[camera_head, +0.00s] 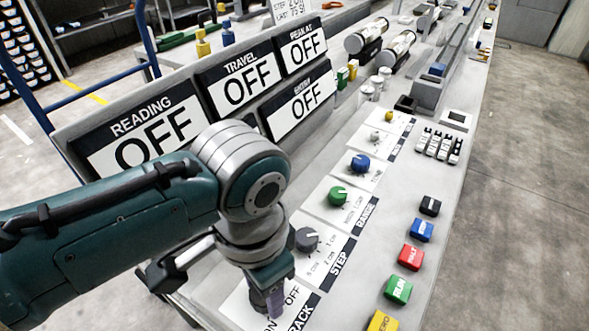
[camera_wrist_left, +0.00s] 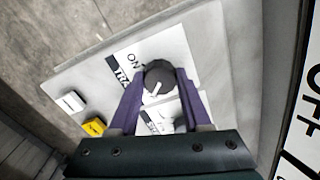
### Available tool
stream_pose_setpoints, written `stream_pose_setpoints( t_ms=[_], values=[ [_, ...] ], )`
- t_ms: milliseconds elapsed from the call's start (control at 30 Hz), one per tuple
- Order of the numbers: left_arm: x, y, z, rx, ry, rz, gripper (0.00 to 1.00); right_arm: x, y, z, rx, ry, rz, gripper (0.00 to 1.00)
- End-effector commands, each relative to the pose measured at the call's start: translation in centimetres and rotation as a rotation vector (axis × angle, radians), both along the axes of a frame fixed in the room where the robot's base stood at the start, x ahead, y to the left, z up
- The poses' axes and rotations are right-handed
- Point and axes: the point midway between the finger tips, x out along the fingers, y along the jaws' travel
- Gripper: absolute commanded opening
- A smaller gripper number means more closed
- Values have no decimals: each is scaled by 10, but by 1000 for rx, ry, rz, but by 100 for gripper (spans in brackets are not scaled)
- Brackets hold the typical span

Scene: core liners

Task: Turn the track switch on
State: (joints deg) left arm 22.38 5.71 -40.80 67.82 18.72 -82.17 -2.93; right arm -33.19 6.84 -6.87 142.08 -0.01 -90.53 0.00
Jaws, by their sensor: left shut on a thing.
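The track switch is a dark grey round knob (camera_wrist_left: 158,76) with a white pointer mark, on a white plate (camera_wrist_left: 172,45) with a black label strip. My left gripper (camera_wrist_left: 160,88) has its two purple fingers shut on the knob from both sides. "ON" shows beside the knob in the left wrist view; the fingers cover part of the plate. The pointer mark lies toward the gripper side, and I cannot tell which setting it marks. In the head view the left gripper (camera_head: 270,298) is over the track plate at the bottom and hides the knob. My right gripper is not in view.
Up the panel follow a grey step knob (camera_head: 307,239), a green range knob (camera_head: 338,196) and a blue knob (camera_head: 361,162). Coloured buttons, including a red one (camera_head: 411,257), line the right edge. Boards reading "OFF", one labelled "READING" (camera_head: 145,137), stand behind.

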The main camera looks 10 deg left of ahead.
Motion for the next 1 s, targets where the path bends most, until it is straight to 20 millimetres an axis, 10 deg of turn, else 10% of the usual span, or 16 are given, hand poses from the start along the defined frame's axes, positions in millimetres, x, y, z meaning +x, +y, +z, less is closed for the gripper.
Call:
stream_pose_setpoints(
  t_ms=[1000],
  values=[
    [0, 0, 0, 1, 0, -878, 0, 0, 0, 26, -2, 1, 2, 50]
  ],
)
